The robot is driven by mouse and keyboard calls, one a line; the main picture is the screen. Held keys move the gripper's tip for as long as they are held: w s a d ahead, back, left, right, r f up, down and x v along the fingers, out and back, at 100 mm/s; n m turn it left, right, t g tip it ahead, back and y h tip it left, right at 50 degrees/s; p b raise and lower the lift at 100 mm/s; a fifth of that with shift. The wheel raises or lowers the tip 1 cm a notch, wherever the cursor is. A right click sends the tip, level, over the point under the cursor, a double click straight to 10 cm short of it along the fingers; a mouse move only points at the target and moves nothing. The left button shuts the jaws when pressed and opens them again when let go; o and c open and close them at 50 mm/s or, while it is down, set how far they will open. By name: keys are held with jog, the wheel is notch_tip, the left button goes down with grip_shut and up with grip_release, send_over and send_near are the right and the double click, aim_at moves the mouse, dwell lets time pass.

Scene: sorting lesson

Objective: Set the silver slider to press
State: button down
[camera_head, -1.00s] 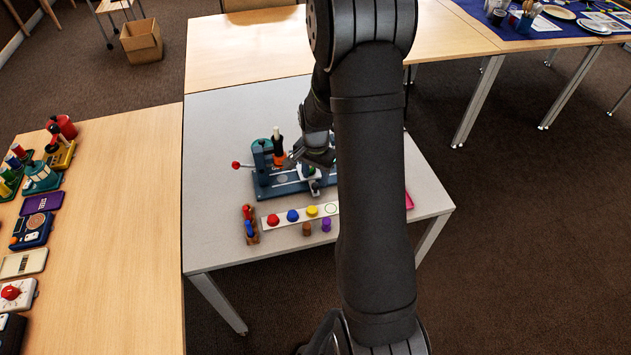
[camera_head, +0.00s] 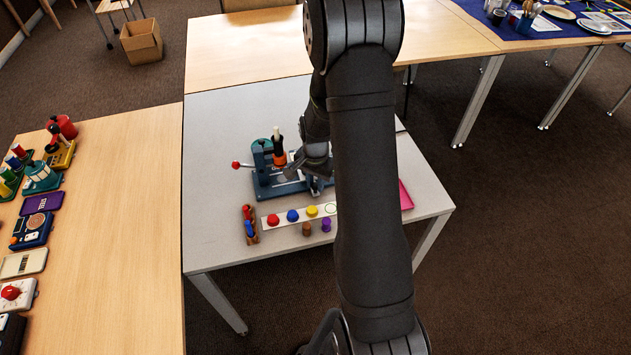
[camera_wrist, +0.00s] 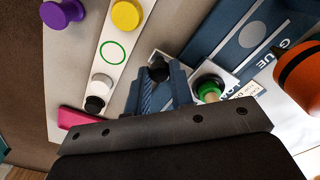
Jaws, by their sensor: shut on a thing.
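A blue base board (camera_head: 264,186) with a teal lever press stands on the grey table; it also shows in the wrist view (camera_wrist: 222,45), where the word GLUE can be read on it. My gripper (camera_head: 300,172) is low over the right part of this board. In the wrist view my gripper (camera_wrist: 160,88) has its ribbed blue fingers shut around a small part with a dark top (camera_wrist: 159,72), seemingly the silver slider. The fingers and arm hide most of it, and its track setting cannot be read. A green-and-black knob (camera_wrist: 209,90) sits close beside the fingers.
An orange-and-black bottle (camera_head: 279,152) stands on the board beside my gripper. A red-knobbed lever (camera_head: 237,165) sticks out left. In front lie a white strip with coloured buttons (camera_head: 283,217), a small rack (camera_head: 250,226), loose pegs (camera_head: 326,225) and a pink tray (camera_head: 405,194).

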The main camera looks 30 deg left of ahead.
jog(key=w+d, duration=0.6)
jog(key=shift+w+d, duration=0.15)
jog(key=shift+d, duration=0.05)
jog(key=c, duration=1.3)
grip_release()
jog(key=shift+w+d, duration=0.1)
jog(key=shift+c, duration=0.2)
jog(key=shift+o, duration=0.4)
jog(key=shift+r, duration=0.25)
notch_tip(320, 180, up, 17)
jog(key=shift+f, duration=0.1)
